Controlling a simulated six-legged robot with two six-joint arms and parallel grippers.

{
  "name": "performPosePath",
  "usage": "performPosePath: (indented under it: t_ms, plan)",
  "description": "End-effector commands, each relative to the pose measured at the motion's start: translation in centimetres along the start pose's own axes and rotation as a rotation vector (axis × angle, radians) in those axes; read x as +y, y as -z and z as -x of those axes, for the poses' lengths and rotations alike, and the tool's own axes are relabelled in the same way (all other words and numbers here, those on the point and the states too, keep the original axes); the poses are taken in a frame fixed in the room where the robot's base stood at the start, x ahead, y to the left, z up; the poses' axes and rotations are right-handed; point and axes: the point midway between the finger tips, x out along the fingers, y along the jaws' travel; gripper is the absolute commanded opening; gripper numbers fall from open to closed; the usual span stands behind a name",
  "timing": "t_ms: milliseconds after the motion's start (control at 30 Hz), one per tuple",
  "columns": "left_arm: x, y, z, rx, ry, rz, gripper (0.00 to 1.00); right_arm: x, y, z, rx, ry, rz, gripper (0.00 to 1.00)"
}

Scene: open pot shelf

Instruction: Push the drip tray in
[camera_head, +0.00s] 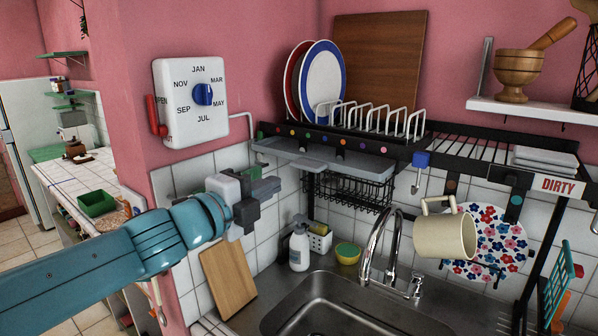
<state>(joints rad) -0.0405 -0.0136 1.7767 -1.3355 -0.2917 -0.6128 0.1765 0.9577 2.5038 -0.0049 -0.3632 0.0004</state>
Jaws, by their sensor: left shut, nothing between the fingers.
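The grey drip tray (352,162) sits under the black dish rack (345,142) on the shelf, in the middle of the head view. Its front part sticks out below and ahead of the rack's front rail. My left gripper (266,186) is shut and empty. It appears just below and left of the tray's left end; I cannot tell whether it touches the tray. My right gripper is not in view.
A steel sink (340,305) with a tall faucet (375,235) lies below. A beige mug (445,235) hangs at the right in front of a flowered plate (490,228). A wire basket (350,190) hangs under the tray. A dial box (190,100) is on the wall at left.

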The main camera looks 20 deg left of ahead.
Motion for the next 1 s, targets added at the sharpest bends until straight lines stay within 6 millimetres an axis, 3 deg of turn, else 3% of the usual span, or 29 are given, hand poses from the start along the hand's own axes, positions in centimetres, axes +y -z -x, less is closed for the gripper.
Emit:
performPosePath:
  t_ms: [200,400,1000]
  plan:
    - [-0.1,0.0,-4.8,0.002,0.000,0.002,0.00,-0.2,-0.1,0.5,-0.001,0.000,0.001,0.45]
    - [-0.1,-0.1,-7.9,0.003,0.000,0.002,0.00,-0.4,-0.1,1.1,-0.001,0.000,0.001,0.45]
    - [-0.2,-0.2,-10.0,0.004,-0.001,0.003,0.00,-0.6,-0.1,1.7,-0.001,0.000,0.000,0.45]
